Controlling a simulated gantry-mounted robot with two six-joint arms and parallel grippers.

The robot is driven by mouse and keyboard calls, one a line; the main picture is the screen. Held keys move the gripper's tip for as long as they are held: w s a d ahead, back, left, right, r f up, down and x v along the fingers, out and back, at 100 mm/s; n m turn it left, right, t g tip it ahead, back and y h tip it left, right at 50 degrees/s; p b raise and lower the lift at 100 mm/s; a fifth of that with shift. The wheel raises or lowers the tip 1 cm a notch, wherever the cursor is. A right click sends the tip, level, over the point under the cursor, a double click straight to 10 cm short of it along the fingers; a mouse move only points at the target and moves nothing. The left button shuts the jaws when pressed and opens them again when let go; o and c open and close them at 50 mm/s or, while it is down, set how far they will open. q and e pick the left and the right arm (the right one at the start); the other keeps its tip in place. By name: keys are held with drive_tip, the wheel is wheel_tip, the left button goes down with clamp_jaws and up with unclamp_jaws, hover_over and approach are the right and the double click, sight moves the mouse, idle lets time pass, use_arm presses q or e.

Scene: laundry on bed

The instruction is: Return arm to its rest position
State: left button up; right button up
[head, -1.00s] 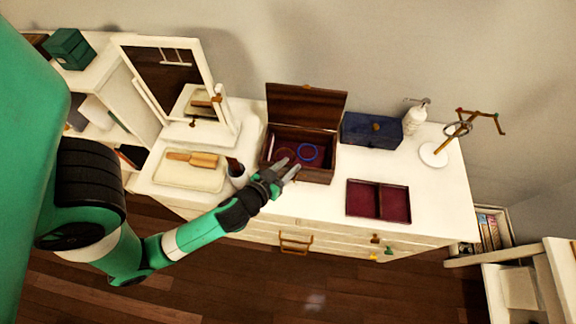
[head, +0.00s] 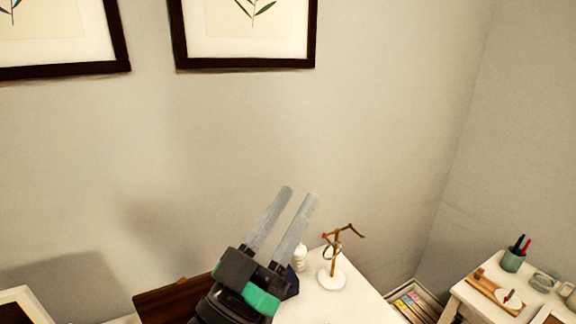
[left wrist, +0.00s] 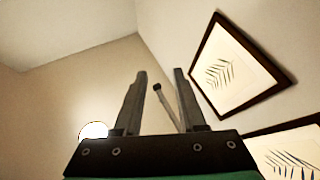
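My left gripper (head: 299,193) is raised in front of the bare wall in the head view, with its two grey fingers pointing up. The fingers are parallel with a gap between them and hold nothing. In the left wrist view the same gripper (left wrist: 158,72) is also open, pointing towards the upper wall and ceiling. My right arm and gripper are not in view.
Below the gripper are the white dresser top (head: 335,308), the jewelry stand (head: 333,278), a white bottle (head: 299,258) and the box's open brown lid (head: 178,298). Framed pictures (head: 245,35) hang above. A small white table (head: 470,295) stands at right.

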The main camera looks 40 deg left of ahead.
use_arm(q)
drive_tip(key=s+d+r+m+t+h, duration=0.2)
drive_tip(key=s+d+r+h, duration=0.1)
drive_tip(key=r, duration=0.4)
drive_tip(key=s+d+r+m+t+h, duration=0.2)
drive_tip(key=s+r, duration=0.1)
drive_tip(key=r, duration=0.3)
wheel_tip(320, 180, up, 17)
drive_tip(key=p, duration=1.7)
wheel_tip(320, 180, down, 32)
drive_tip(key=b, duration=3.2)
